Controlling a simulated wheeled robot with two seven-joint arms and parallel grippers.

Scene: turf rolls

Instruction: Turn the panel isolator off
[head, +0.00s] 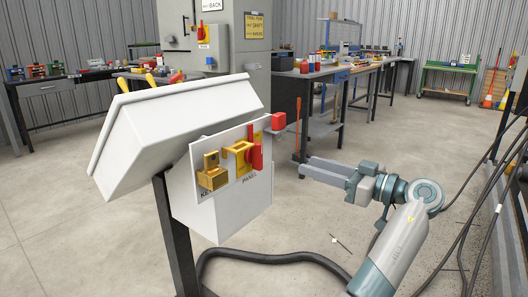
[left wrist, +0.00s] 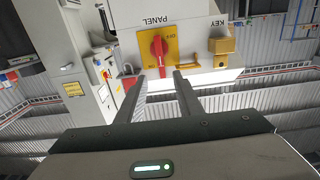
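The panel isolator is a red rotary handle (head: 255,152) on a yellow plate, on the front of a white sloped box (head: 225,205) marked PANEL. In the left wrist view, which is upside down, the red handle (left wrist: 159,47) stands roughly upright on its yellow plate. My left gripper (head: 304,167) is to the right of the box, apart from the handle. In the wrist view its two fingers (left wrist: 160,78) are spread with nothing between them, the handle beyond their tips. My right gripper is not in view.
Beside the handle are a yellow bracket (head: 237,154) and a brass key lock (head: 211,174). A black hose (head: 270,257) lies on the floor below. Workbenches (head: 335,75) stand behind. Cables hang at the right.

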